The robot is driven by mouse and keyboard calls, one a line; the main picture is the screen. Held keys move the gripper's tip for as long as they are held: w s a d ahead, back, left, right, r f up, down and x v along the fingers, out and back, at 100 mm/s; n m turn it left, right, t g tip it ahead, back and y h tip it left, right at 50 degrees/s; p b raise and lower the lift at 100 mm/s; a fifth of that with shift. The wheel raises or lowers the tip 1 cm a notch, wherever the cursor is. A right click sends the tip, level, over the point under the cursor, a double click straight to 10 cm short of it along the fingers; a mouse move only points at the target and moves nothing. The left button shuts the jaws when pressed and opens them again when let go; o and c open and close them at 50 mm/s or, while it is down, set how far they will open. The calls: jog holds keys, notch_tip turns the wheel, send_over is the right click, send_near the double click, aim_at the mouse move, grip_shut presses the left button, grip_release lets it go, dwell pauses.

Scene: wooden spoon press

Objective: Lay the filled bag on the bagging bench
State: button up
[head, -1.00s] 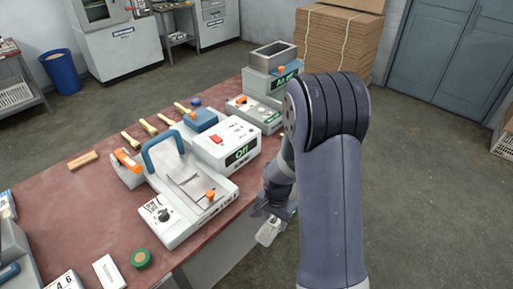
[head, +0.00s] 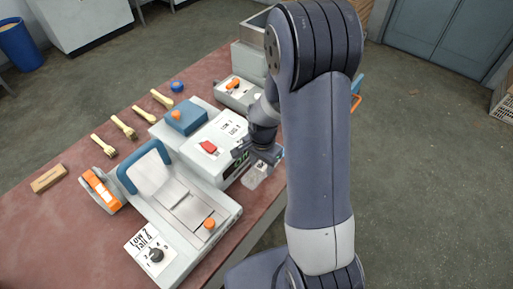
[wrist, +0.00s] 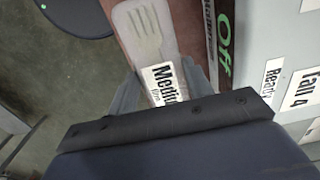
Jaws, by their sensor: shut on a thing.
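The filled bag (head: 255,178) is a small pale, see-through pouch hanging from my gripper (head: 262,157) in the head view. In the wrist view the bag (wrist: 145,28) shows pale long shapes inside and a white label reading "Medium". My gripper is shut on its label end. The bag is held beside the front of the white machine with the red switch, near the bench edge; whether it touches anything I cannot tell. The reddish-brown bench (head: 60,235) runs diagonally under the machines. Which part of it is for bagging is not marked in view.
A white sealer-like machine with a blue handle (head: 165,205) and the red-switch machine (head: 213,147) take up the bench's near side. The left bench surface is bare.

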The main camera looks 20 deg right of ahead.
jog(key=shift+f+b, duration=2.25)
jog(key=shift+f, duration=1.15)
jog(key=shift+f+b, duration=0.55)
jog(key=o, duration=1.1)
jog(key=shift+r, duration=0.1)
